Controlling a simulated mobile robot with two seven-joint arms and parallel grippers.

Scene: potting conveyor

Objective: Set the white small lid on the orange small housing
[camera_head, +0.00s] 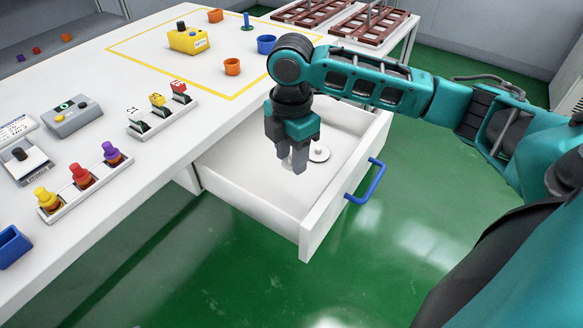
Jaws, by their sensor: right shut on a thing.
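My right gripper (293,166) points down into the open white drawer and is shut on a white lid (286,160), mostly hidden by the fingers. Another white round lid (319,153) with a small knob lies on the drawer floor, just right of the fingers. An orange housing (232,67), shaped like a small open cup, stands on the table inside the yellow outline. A second orange housing (215,15) stands farther back. I cannot tell for sure which one is the small one. My left gripper is out of view.
The drawer (316,228) has a blue handle (366,182). A blue cup (266,44), a blue peg (247,22) and a yellow box (188,39) stand near the housings. Switch blocks and coloured knobs line the table's left. Brown racks (368,24) stand behind. The outlined area's middle is clear.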

